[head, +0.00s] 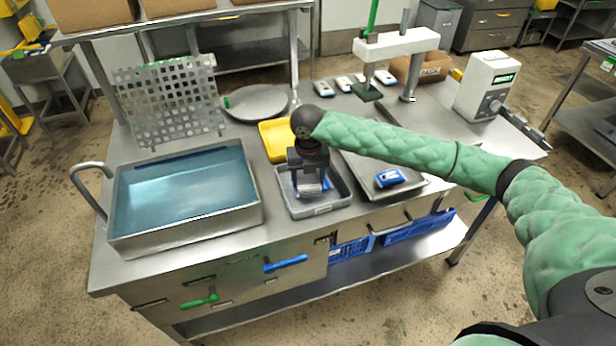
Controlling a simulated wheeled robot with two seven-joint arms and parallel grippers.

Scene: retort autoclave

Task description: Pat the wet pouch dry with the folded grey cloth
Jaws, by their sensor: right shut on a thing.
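My right gripper (309,183) points down into a small grey tray (319,209) in the middle of the bench. It is shut on the folded grey cloth (308,190), of which only a small light part shows between and below the fingers. A blue thing, likely the pouch (326,185), shows beside and under the cloth in the tray. The gripper hides most of it, and I cannot tell whether the cloth touches it. Another blue and white pouch (390,178) lies on the steel tray to the right. My left gripper is out of view.
A steel basin of water (185,190) with a tall curved handle stands to the left. A yellow tray (274,140) lies behind the grey tray. A perforated rack (168,103), a round pan (255,103), a white press stand (397,42) and a meter (488,85) stand farther back.

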